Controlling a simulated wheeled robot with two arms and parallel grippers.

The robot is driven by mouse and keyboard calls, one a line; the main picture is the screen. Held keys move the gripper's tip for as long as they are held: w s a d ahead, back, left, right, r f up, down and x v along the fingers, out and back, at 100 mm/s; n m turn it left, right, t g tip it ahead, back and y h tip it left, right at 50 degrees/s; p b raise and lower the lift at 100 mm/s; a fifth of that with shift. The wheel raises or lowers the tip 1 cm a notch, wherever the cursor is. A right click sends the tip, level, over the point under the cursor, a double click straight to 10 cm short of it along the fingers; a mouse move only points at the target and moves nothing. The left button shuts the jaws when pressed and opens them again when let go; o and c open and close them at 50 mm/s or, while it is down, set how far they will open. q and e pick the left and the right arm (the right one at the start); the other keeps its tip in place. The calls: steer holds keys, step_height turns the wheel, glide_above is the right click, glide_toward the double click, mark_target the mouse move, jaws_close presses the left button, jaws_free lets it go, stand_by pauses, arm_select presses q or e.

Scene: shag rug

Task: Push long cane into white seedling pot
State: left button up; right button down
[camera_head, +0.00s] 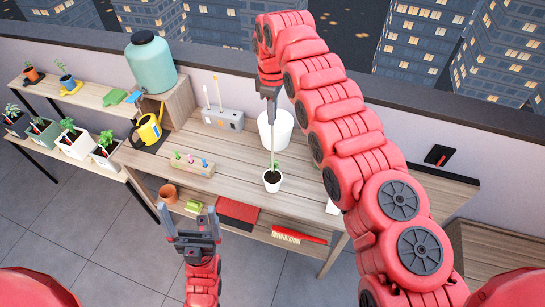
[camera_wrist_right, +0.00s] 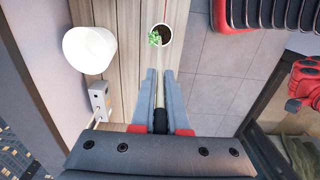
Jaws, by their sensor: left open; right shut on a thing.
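The white seedling pot (camera_head: 272,187), small with dark soil and a green seedling, stands upright near the table's front edge. It also shows in the right wrist view (camera_wrist_right: 168,44). My right gripper (camera_head: 270,97) is above and behind it, shut on the long cane (camera_head: 272,132). The cane is thin and pale, points down and has a black end between the fingers in the wrist view (camera_wrist_right: 160,118). Its lower end meets the pot's outline by the seedling; I cannot tell whether it is in the soil. My left gripper (camera_head: 193,222) is open and empty in front of the table.
A large white pot (camera_head: 283,127) stands just behind the cane. A grey block (camera_head: 223,119) holds two upright sticks. A wooden block (camera_head: 192,167) with small coloured tools lies left. A yellow watering can (camera_head: 149,130) is farther left. A red brush (camera_head: 298,236) is on the lower shelf.

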step_height(320, 180, down, 9)
steer(key=shift+s+r, duration=0.2)
steer(key=shift+s, duration=0.05)
steer(key=shift+b, duration=0.35)
steer(key=shift+f, duration=0.2)
steer(key=c, duration=0.9)
jaws_free()
steer(key=shift+r, duration=0.1)
